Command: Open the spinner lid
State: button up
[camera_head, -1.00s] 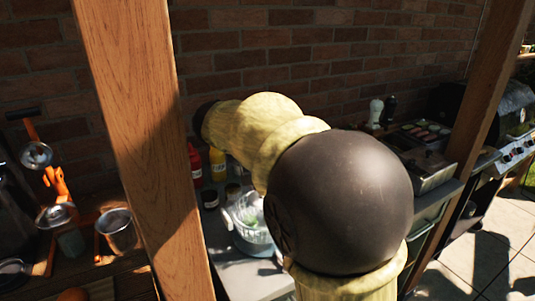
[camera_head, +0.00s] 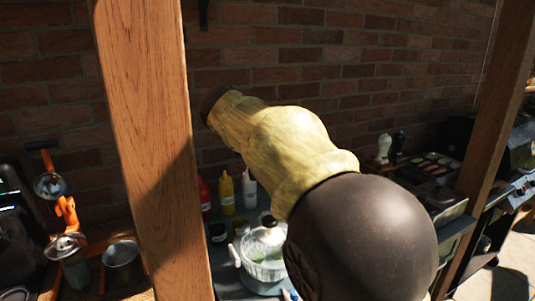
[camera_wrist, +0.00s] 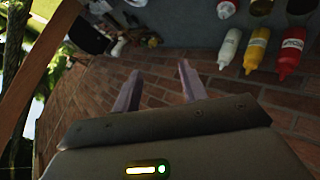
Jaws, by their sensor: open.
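The salad spinner (camera_head: 263,268) is a pale bowl on the counter, partly covered by my arm in the head view. Its clear lid (camera_head: 262,243) sits on top, with a dark knob and something green inside. I cannot make out the spinner in the wrist view. My gripper (camera_wrist: 158,82) shows there with its two fingers apart and nothing between them, facing the brick wall. In the head view my arm hides the gripper. I cannot tell its exact distance from the lid.
Red (camera_head: 205,198), yellow (camera_head: 227,192) and white (camera_head: 249,188) bottles stand behind the spinner, with dark jars nearby. A wooden post (camera_head: 150,150) rises at the left, near my arm. Metal pots (camera_head: 122,262) stand left of it, and a grill area lies to the right.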

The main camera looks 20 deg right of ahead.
jog(key=s+a+f+g+y+p, duration=0.1)
jog(key=s+f+y+p, duration=0.3)
jog(key=s+f, duration=0.6)
jog(key=s+a+f+g+y+p, duration=0.2)
jog(key=s+f+p, duration=0.4)
jog(key=s+f, duration=0.4)
jog(key=shift+s+a+f+n+g+y, duration=0.15)
jog(key=shift+a+f+n+g+y, duration=0.2)
jog(key=shift+f+y, duration=0.55)
jog(key=shift+c, duration=0.2)
